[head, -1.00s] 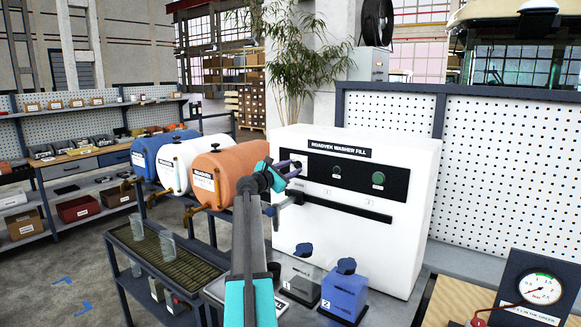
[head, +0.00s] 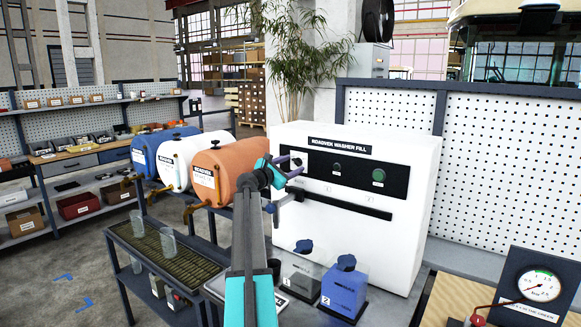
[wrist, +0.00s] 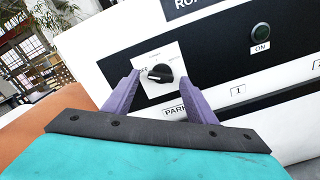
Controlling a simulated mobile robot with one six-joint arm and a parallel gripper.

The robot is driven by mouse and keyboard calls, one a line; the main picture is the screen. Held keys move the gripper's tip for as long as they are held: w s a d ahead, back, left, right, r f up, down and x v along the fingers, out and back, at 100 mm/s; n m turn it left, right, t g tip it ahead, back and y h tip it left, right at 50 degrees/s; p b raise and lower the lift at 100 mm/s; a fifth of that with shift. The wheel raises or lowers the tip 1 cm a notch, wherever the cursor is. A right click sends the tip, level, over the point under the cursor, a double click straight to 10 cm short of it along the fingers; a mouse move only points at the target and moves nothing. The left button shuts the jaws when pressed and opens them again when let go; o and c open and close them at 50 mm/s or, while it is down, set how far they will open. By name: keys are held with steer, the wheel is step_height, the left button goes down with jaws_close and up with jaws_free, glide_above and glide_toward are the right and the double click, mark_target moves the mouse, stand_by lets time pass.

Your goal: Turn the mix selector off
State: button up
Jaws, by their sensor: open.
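The mix selector (wrist: 160,73) is a small black knob on a white plate at the left end of the washer fill machine's black panel. In the wrist view it shows between my gripper's two purple fingers, with a pale mark on its left side. My gripper (wrist: 161,80) is open, with one finger on either side of the knob in that view. I cannot tell whether they touch it. In the head view my gripper (head: 294,173) is at the left front of the white washer fill machine (head: 405,220).
A dark ledge (head: 350,205) runs below the panel. The orange barrel (head: 222,165) is close on the left. A blue jug (head: 345,290) and a grey jug (head: 302,275) stand below.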

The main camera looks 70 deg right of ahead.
steer(key=shift+a, duration=0.15)
steer(key=b+v, duration=0.4)
steer(key=v, duration=0.9)
steer(key=shift+a, duration=0.25)
steer(key=shift+w, duration=0.15)
